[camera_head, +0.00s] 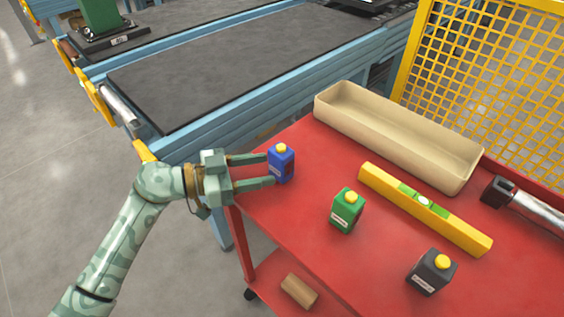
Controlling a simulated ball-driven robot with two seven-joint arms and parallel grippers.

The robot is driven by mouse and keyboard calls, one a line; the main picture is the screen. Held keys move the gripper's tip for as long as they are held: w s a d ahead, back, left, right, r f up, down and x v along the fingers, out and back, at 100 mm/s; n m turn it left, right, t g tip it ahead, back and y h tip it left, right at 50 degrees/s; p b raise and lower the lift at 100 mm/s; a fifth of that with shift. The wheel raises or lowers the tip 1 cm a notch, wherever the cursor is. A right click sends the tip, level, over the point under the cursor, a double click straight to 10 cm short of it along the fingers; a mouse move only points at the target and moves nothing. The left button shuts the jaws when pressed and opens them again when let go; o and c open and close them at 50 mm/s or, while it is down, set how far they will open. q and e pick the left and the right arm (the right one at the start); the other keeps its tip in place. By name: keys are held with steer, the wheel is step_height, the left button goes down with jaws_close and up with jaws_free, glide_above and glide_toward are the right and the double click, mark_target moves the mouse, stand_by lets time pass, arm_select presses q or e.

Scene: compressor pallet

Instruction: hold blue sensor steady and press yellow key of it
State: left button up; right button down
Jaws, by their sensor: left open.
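The blue sensor (283,167) stands upright near the left edge of the red cart top. A round yellow key (281,148) sits on its top. My left gripper (272,170) reaches in from the left with its two fingers apart. The fingertips are at the blue sensor's left side, one toward its far side and one toward its near side. I cannot tell whether they touch it. My right gripper is not in view.
A green sensor (347,211) and a dark grey sensor (431,273), both with yellow keys, stand on the red cart (300,228). A yellow level (425,208), a beige tray (398,137) and a metal tool (530,207) lie behind. A conveyor (240,65) and yellow mesh fence (490,75) border the cart.

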mark_target(271, 168)
arm_select(q)
steer(key=shift+p+x, duration=0.85)
steer(key=shift+x, duration=0.35)
steer(key=shift+w+d+r, duration=0.1)
steer(key=shift+w+d, duration=0.05)
steer(key=shift+d, duration=0.5)
steer(key=shift+w+d, duration=0.1)
steer(key=shift+f, duration=0.2)
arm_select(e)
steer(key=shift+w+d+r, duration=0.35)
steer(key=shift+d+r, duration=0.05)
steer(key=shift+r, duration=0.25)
arm_select(q)
jaws_close()
steer(key=o, duration=0.6)
jaws_free()
steer(key=shift+c, duration=0.2)
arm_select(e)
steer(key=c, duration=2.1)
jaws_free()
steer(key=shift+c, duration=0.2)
